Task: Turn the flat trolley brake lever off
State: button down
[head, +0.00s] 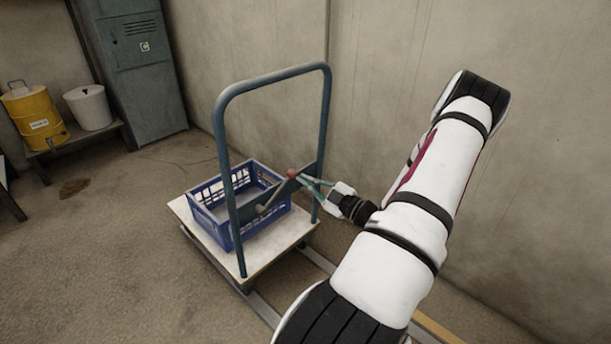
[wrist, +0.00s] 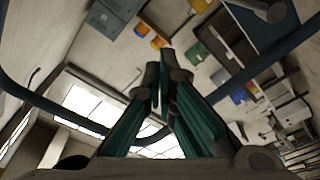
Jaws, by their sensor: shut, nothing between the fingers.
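The flat trolley has a pale bed (head: 188,212) and a tall blue hoop handle (head: 270,79). In the head view, the brake lever (head: 272,197) is on the blue cross plate between the handle's uprights. It slants up to the right and ends in a red knob (head: 291,173). My gripper (head: 304,179) is just right of the knob, its fingertips close to it. I cannot tell whether they touch. In the wrist view, the fingers (wrist: 165,76) are shut with nothing between them. The lever cannot be made out there; dark handle tubes (wrist: 40,103) curve behind the fingers.
A blue crate (head: 211,222) stands on the trolley bed behind the handle. Rails (head: 262,308) run along the floor below the trolley. A wall is close on the right. A grey cabinet (head: 148,85), yellow drum (head: 35,117) and white bucket (head: 88,108) are back left. Left floor is mostly clear.

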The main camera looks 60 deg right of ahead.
aim_at(291, 171)
jog(key=shift+w+d+f+b, duration=0.3)
jog(key=shift+w+d+b, duration=0.3)
jog(key=shift+w+b, duration=0.6)
jog(key=shift+w+d+f+b, duration=0.35)
jog(key=shift+w+d+b, duration=0.4)
jog(key=shift+w, duration=0.8)
jog(key=shift+w+d+f+b, duration=0.3)
jog(key=shift+w+d+b, duration=0.2)
jog(key=shift+w+b, duration=0.75)
jog(key=shift+w, duration=0.1)
jog(key=shift+f+p, duration=0.1)
jog(key=shift+p, duration=0.4)
